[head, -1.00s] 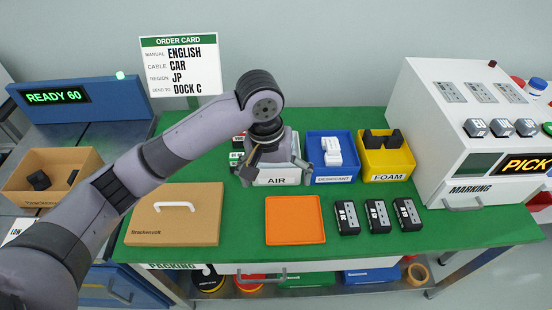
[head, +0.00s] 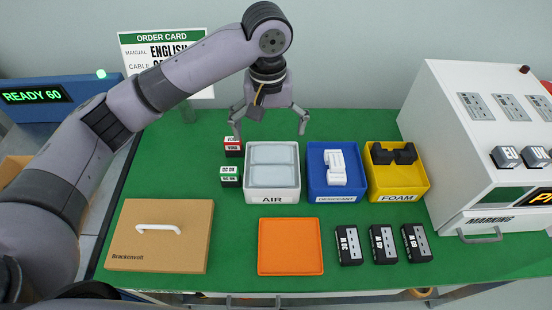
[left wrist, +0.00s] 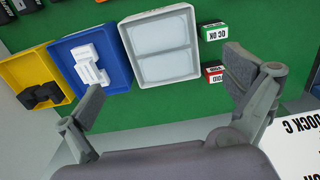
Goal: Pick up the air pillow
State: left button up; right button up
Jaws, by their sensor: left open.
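Two pale, translucent air pillows lie one behind the other in the white AIR bin (head: 247,185): a back one (head: 273,153) and a front one (head: 272,175). Both also show in the left wrist view, in the bin (left wrist: 196,73). My left gripper (head: 268,127) is open and empty, with its fingers pointing down. In the head view it appears just behind the AIR bin's back edge, apart from the pillows. In the left wrist view its fingers (left wrist: 165,92) are spread wide, with nothing between them. My right gripper is not in view.
The blue DESICCANT bin (head: 318,188) and yellow FOAM bin (head: 382,189) stand right of the AIR bin. Small red and green boxes stand at its left. A cardboard box (head: 180,215), an orange tray (head: 290,247) and black packs (head: 383,243) lie in front.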

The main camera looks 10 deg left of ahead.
pick_arm(q)
jog(key=p, duration=0.1)
send_over(272, 172)
notch_tip(272, 172, down, 12)
jog(key=shift+s+a+r, duration=0.1)
jog(key=shift+r, duration=0.15)
jog(key=shift+f, duration=0.45)
notch_tip(272, 172, down, 4)
jog(key=shift+f+p, duration=0.25)
jog(key=shift+p, duration=0.25)
jog(key=shift+f, duration=0.2)
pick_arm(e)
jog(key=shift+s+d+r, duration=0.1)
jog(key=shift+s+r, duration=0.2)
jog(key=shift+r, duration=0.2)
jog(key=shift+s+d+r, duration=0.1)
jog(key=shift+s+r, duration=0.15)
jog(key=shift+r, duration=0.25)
pick_arm(q)
jog(key=shift+c, duration=0.4)
jog(key=c, duration=0.4)
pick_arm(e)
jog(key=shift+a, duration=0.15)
